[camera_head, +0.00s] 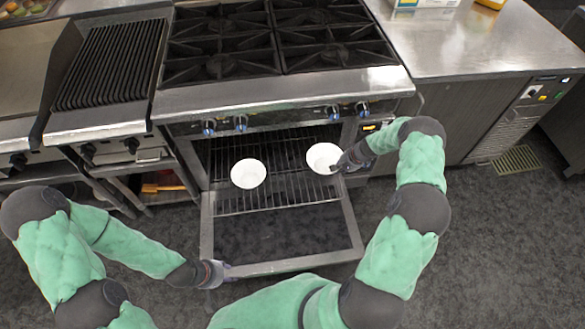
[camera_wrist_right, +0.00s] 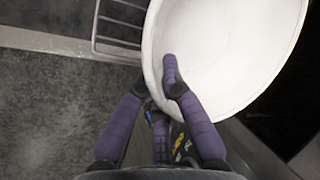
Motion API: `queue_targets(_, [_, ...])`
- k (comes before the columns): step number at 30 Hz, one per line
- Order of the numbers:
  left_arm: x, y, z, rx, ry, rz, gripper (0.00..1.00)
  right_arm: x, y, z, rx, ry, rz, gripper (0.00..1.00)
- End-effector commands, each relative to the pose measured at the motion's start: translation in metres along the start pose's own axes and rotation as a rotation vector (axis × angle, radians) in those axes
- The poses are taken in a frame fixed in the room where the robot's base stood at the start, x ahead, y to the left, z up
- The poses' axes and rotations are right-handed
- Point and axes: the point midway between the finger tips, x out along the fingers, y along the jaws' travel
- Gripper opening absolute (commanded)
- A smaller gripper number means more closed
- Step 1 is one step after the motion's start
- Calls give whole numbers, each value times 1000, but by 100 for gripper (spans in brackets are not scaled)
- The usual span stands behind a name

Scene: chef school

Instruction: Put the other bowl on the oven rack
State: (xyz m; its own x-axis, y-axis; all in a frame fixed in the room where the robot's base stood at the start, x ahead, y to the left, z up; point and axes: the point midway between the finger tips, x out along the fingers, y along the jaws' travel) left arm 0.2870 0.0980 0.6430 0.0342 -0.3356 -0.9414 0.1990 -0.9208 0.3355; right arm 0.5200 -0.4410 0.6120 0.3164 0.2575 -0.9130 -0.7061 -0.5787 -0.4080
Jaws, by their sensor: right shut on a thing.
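One white bowl (camera_head: 248,174) sits upright on the pulled-out wire oven rack (camera_head: 233,208), toward its left. The other white bowl (camera_head: 322,156) is at the rack's right side, over or on it; I cannot tell if it touches the wires. My right gripper (camera_head: 338,168) is shut on this bowl's near right rim. In the right wrist view, one finger of the right gripper (camera_wrist_right: 160,85) lies inside the bowl (camera_wrist_right: 225,50) and the other goes behind its wall. My left gripper (camera_head: 218,272) is at the front left corner of the lowered oven door (camera_head: 280,240); its opening is unclear.
The oven stands open below a range with black burner grates (camera_head: 275,45) and front knobs. A grill (camera_head: 110,65) is on the left, and a steel counter (camera_head: 460,45) on the right. The rack between the two bowls is clear.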

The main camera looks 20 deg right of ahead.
Motion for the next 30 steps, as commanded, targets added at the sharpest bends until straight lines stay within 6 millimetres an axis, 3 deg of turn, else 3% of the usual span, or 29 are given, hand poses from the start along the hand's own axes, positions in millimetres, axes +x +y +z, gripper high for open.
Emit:
queue_targets(10, [20,-7,-1,0,0,0,40,63,-54,14,-8,-3,-1,0])
queue_targets(18, [35,-12,-1,0,0,0,40,112,-66,18,-4,0,0,0])
queue_targets(26, [39,-14,-2,0,0,0,40,126,-71,19,-5,0,0,0])
queue_targets(30, [50,-18,-2,0,0,0,40,146,-66,21,-3,-2,1,0])
